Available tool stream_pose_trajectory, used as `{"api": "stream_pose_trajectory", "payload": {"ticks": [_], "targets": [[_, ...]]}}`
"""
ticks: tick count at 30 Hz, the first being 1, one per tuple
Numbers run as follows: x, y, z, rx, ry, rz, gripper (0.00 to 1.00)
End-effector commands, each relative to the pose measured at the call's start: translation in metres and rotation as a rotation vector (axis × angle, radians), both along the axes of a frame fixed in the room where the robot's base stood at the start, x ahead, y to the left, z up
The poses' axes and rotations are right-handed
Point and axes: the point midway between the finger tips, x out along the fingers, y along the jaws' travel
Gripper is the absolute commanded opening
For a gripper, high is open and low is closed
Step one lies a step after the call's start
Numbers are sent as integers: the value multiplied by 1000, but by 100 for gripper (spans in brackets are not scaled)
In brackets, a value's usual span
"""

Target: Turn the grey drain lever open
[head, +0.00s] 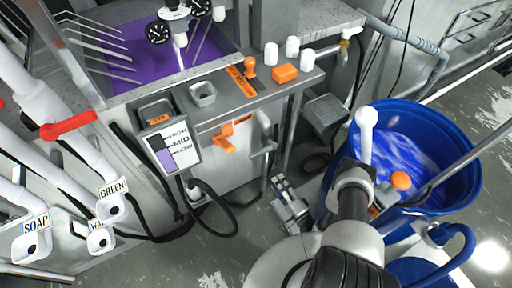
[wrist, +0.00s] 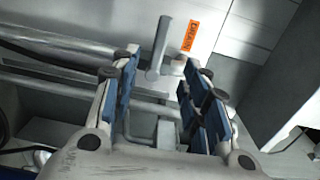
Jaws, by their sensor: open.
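The grey drain lever (wrist: 160,48) shows in the wrist view as a short rounded bar, slightly tilted, beside an orange DRAIN label (wrist: 190,37) on a pale metal wall. In the head view, a grey lever (head: 264,124) at the tank's front, by a pipe, appears to be the same one. My gripper (head: 280,184) is open and empty, low in front of the tank. In the wrist view my gripper (wrist: 163,68) has its two blue-padded fingers spread to either side of the lever's lower end. The lever appears beyond the fingertips; I cannot tell the exact gap.
Grey pipes (wrist: 60,90) run across behind my fingers. A blue barrel (head: 462,192) of blue liquid stands at the right. An orange handle (head: 222,134) and a level panel (head: 172,148) are on the tank front. A black hose (head: 225,222) loops near the floor.

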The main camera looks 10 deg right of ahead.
Motion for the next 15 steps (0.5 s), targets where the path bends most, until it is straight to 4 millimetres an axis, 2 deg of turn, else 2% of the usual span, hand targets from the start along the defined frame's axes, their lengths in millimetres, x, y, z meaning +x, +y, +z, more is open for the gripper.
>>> {"api": "stream_pose_trajectory", "payload": {"ticks": [2, 5, 8, 15], "targets": [[-2, 3, -1, 16, -5, -2, 42], [7, 7, -1, 17, -7, 1, 42], [23, 13, -2, 15, -8, 4, 42], [73, 29, -2, 13, -8, 3, 42]]}}
